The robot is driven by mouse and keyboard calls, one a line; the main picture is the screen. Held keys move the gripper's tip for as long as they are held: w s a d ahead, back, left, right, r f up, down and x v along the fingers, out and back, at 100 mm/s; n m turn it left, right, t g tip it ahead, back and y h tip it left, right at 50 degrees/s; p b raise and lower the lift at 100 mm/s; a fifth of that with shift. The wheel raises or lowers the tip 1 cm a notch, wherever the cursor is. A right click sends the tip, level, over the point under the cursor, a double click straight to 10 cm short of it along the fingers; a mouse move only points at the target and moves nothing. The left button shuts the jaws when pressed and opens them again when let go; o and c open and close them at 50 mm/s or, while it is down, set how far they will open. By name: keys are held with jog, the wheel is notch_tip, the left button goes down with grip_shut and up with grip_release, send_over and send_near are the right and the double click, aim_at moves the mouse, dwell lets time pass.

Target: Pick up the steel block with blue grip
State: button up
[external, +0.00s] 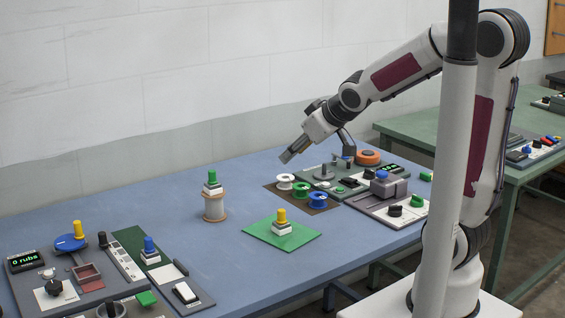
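The steel block with blue grip (150,257) is a stepped, pale metal block with an upright blue knob. It stands on the dark green strip (127,238) at the left of the blue table. My gripper (287,157) is in the air above the back of the table, far to the right of this block and tilted down to the left. No object shows in it, but its fingers are too small and side-on to tell open from shut.
A similar green-grip block (212,188) stands on a wooden spool (214,208). A yellow-grip block (282,228) stands on a green mat (258,232). Left of the blue-grip block is a panel with a blue disc (66,243). Several coloured spools and control panels lie at right.

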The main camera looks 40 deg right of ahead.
jog(key=w+a+f+n+y, duration=0.2)
jog(key=w+a+f, duration=0.1)
jog(key=w+a, duration=0.45)
jog(key=n+g+y, duration=0.1)
jog(key=n+y, duration=0.4)
jog(key=y, duration=0.3)
send_near(151, 238)
jog(key=x, duration=0.3)
jog(key=shift+w+d, duration=0.2)
jog(key=shift+w, duration=0.1)
jog(key=shift+x, duration=1.3)
jog(key=shift+a+f, duration=0.1)
jog(key=shift+s+x, duration=0.2)
jog(key=shift+x, duration=2.3)
jog(key=shift+a, duration=0.2)
jog(key=shift+c, duration=0.4)
grip_shut()
